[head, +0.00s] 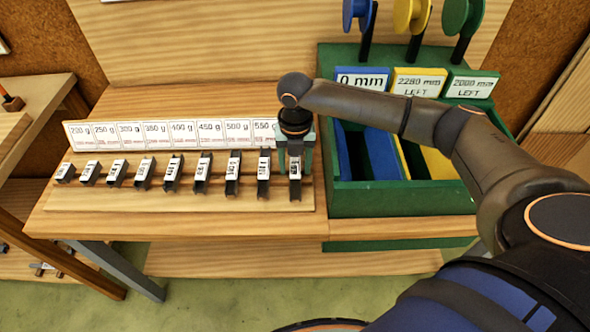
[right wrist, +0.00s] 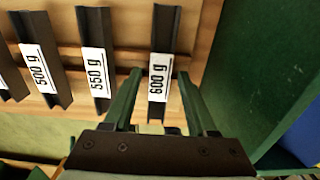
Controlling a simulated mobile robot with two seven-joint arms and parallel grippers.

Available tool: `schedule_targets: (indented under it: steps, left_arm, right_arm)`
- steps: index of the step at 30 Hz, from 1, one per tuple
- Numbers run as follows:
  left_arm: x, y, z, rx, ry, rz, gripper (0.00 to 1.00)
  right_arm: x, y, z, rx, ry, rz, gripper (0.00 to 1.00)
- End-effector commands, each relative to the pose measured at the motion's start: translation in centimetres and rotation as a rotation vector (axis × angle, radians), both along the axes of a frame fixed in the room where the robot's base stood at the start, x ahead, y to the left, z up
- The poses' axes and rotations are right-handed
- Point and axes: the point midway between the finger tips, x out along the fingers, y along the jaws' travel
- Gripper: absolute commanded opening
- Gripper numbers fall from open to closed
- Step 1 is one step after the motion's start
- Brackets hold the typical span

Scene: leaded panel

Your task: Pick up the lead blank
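Dark channel-shaped blanks with white weight labels lie in a row on the wooden rack (head: 110,199). The rightmost blank (head: 295,188) reads 600 g in the right wrist view (right wrist: 161,80). My right gripper (head: 295,160) points down over this blank. In the right wrist view its green fingers (right wrist: 161,76) stand on either side of the blank, open, with a gap visible on both sides. The blank still rests on the rack. The 550 g blank (head: 263,178) lies just left of the fingers. My left gripper is out of view.
A row of weight cards (head: 180,134) stands behind the blanks. A green bin (head: 400,199) with blue and yellow dividers is close on the right, its wall near my gripper. Colored round-headed paddles (head: 411,15) rise behind it.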

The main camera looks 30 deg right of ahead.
Motion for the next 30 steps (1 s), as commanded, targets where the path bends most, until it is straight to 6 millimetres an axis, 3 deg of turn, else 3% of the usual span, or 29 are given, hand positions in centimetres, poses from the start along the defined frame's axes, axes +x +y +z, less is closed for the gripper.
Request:
schedule_targets:
  steps: [1, 15, 30]
  left_arm:
    - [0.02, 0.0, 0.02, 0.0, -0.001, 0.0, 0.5]
    - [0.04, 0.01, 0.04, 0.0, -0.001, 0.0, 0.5]
    - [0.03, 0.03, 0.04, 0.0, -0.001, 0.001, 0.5]
  right_arm:
    - [0.01, 0.02, 0.02, 0.0, 0.0, 0.0, 0.51]
    - [0.01, 0.0, 0.06, 0.0, 0.0, 0.0, 0.0]
    - [0.01, -0.02, 0.07, 0.0, 0.0, 0.0, 0.0]
